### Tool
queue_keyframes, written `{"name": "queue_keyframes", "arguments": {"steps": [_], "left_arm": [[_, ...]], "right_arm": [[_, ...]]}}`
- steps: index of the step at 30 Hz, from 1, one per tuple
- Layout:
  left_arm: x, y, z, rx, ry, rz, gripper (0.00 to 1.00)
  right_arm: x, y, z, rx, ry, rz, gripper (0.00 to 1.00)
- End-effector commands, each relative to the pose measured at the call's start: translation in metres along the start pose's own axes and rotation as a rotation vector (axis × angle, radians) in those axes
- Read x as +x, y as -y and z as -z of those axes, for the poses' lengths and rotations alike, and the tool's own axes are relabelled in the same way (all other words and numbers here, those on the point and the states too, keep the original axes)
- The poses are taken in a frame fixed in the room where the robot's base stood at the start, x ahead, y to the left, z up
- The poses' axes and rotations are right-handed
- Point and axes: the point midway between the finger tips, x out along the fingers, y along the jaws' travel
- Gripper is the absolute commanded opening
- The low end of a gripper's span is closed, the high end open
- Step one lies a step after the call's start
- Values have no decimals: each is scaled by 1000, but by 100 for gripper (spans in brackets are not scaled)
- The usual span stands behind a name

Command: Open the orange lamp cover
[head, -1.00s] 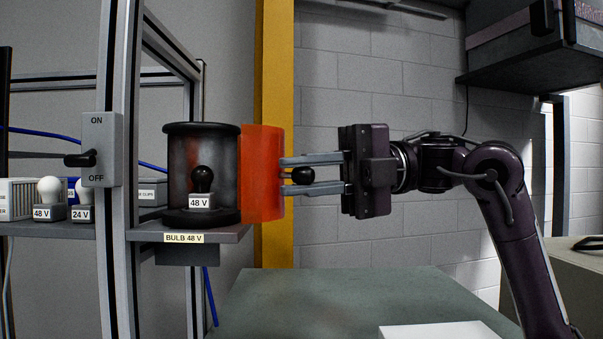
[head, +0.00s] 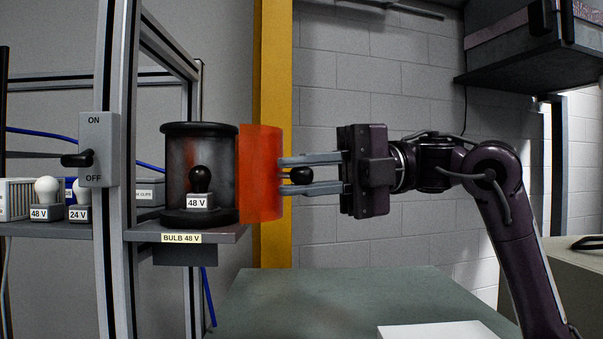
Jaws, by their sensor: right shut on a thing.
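The orange lamp cover (head: 260,175) is a curved panel standing swung out to the right of the dark lamp housing (head: 173,172). The housing's front is uncovered and a black bulb (head: 200,180) on a white "48 V" base (head: 199,202) shows inside it. My right gripper (head: 290,174) comes in from the right, its fingers level and shut on the cover's round black knob (head: 301,175). The fingertips reach the cover's right edge. My left gripper is not in view.
The housing stands on a grey shelf (head: 226,235) labelled "BULB 48 V". An ON/OFF switch box (head: 98,135) is on the metal post to the left. White bulbs marked 48 V (head: 46,190) and 24 V (head: 79,193) stand further left. A green tabletop (head: 330,300) lies below.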

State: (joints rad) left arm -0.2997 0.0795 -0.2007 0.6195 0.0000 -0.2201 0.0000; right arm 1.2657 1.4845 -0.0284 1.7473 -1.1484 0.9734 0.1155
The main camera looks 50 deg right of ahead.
Motion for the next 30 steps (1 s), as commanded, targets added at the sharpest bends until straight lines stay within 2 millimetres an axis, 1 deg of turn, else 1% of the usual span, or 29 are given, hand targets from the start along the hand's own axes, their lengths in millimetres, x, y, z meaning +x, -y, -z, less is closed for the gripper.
{"name": "queue_keyframes", "arguments": {"steps": [1, 20, 21, 25, 26, 30], "left_arm": [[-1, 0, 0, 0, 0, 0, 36], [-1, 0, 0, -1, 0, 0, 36], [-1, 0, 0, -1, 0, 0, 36], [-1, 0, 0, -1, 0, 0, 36], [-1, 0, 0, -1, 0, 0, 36], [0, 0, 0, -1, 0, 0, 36]], "right_arm": [[-3, -4, -3, -1, 15, -10, 0], [-3, -4, -2, -3, 14, -12, 0], [-3, -4, -2, -4, 14, -12, 19], [-3, -4, -2, -3, 13, -11, 36], [-3, -4, -2, -3, 12, -10, 39], [-2, -3, -2, -2, 9, -7, 39]]}}
